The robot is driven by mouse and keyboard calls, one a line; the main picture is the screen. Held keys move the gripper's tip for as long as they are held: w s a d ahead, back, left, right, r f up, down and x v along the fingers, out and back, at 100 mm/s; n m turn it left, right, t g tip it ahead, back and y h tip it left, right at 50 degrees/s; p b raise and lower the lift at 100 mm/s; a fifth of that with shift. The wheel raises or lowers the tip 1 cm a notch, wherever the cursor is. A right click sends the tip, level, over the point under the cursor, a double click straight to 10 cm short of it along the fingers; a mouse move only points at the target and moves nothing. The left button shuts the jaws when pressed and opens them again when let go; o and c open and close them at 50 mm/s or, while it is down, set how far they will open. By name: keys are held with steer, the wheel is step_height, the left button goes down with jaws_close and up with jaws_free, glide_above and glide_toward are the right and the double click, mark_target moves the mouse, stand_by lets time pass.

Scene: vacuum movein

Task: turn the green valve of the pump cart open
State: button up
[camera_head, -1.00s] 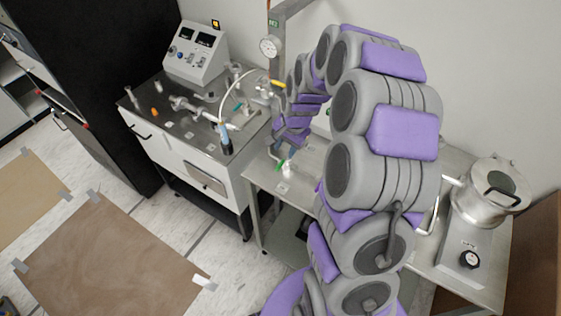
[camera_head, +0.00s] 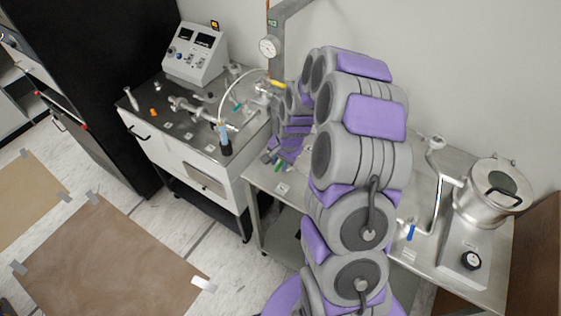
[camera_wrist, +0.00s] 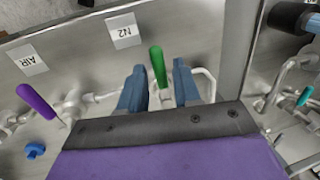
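A green valve handle (camera_wrist: 158,66) stands between the two blue fingers of my gripper (camera_wrist: 160,72) in the wrist view. The fingers are open, one on each side of it, with narrow gaps visible. Its pipe fitting is partly hidden by my gripper. The handle is near the N2 label (camera_wrist: 123,31). In the head view, my gripper is low over the left end of the steel table (camera_head: 262,182), mostly hidden by my arm. A second, teal-green handle (camera_wrist: 304,96) is on the neighbouring cart, right of my gripper; this cart (camera_head: 165,152) carries a control box.
A purple handle (camera_wrist: 38,102) and a blue knob (camera_wrist: 34,151) lie left of my gripper. A blue-black cylinder (camera_head: 225,140) stands on the cart edge. A silver pot (camera_head: 492,190) and a blue handle (camera_head: 410,232) are on the table's right.

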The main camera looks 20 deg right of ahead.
jaws_close()
stand_by(0.6)
steer(key=n, duration=0.1)
steer(key=s+d+n, duration=0.1)
steer(key=n, duration=0.1)
steer(key=d+n, duration=0.1)
steer(key=n, duration=0.1)
steer(key=shift+s+g+y, duration=0.3)
steer(key=shift+g+y, duration=0.1)
steer(key=n, duration=0.1)
steer(key=d+n, duration=0.1)
steer(key=n, duration=0.1)
steer(key=d+n, duration=0.1)
steer(key=shift+s+n+g, duration=0.2)
steer(key=shift+n+g, duration=0.2)
steer(key=d+n, duration=0.1)
steer(key=n, duration=0.1)
steer(key=d+n, duration=0.1)
steer(key=n, duration=0.1)
steer(key=shift+w+g+b, duration=0.2)
steer(key=shift+g+b, duration=0.2)
steer(key=shift+w+d+n+g, duration=0.2)
steer(key=shift+d+n, duration=0.25)
steer(key=shift+n, duration=0.6)
steer(key=shift+w+d+n+g, duration=0.1)
steer(key=shift+w+d+n, duration=0.25)
steer(key=shift+n, duration=0.7)
steer(key=shift+s, duration=0.1)
